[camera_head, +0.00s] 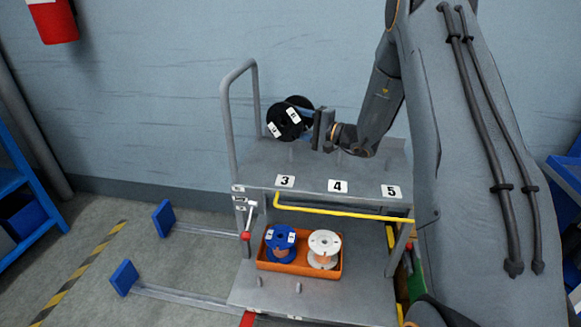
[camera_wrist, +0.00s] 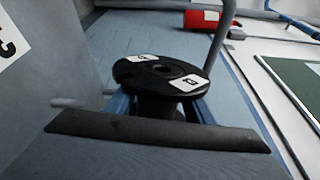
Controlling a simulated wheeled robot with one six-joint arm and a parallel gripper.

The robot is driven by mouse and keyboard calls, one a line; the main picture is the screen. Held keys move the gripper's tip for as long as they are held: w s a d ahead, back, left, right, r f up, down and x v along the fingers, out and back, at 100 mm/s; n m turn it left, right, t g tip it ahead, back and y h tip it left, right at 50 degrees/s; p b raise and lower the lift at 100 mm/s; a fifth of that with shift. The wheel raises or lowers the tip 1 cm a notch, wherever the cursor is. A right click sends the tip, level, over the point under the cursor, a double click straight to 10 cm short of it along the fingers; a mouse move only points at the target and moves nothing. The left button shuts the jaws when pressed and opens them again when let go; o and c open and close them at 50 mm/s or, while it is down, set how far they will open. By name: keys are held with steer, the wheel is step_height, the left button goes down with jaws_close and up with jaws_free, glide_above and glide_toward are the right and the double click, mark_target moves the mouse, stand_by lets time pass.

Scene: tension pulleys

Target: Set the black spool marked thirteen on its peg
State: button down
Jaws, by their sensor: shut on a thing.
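A black spool (camera_head: 282,121) with white labels on its flange is held at the left of the cart's upper shelf, tilted in the head view. My gripper (camera_head: 309,125) is shut on it from the right. In the wrist view the same spool (camera_wrist: 143,75) fills the middle, its round flange and centre hole showing; the dark finger edge lies in front of it. The label digits are too small to read surely. The upper shelf (camera_head: 318,166) lies below the spool, with labels 3, 4 and 5 along its front edge. The pegs on it are hard to make out.
An orange tray (camera_head: 300,267) on the lower shelf holds a blue spool (camera_head: 280,243) and a white spool (camera_head: 324,249). A grey handrail (camera_head: 228,125) rises at the shelf's left end, close to the black spool. A yellow bar (camera_head: 340,212) runs below the shelf front.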

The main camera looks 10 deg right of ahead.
steer(key=shift+w+r+b, duration=0.2)
steer(key=shift+w+b, duration=0.25)
steer(key=shift+w, duration=0.8)
steer(key=shift+w+f, duration=0.15)
steer(key=shift+f, duration=0.1)
steer(key=shift+d+f+b, duration=0.2)
steer(key=shift+f+b, duration=0.2)
steer(key=shift+f, duration=4.2)
steer(key=shift+f, duration=0.15)
steer(key=c, duration=0.8)
jaws_free()
steer(key=shift+c, duration=0.2)
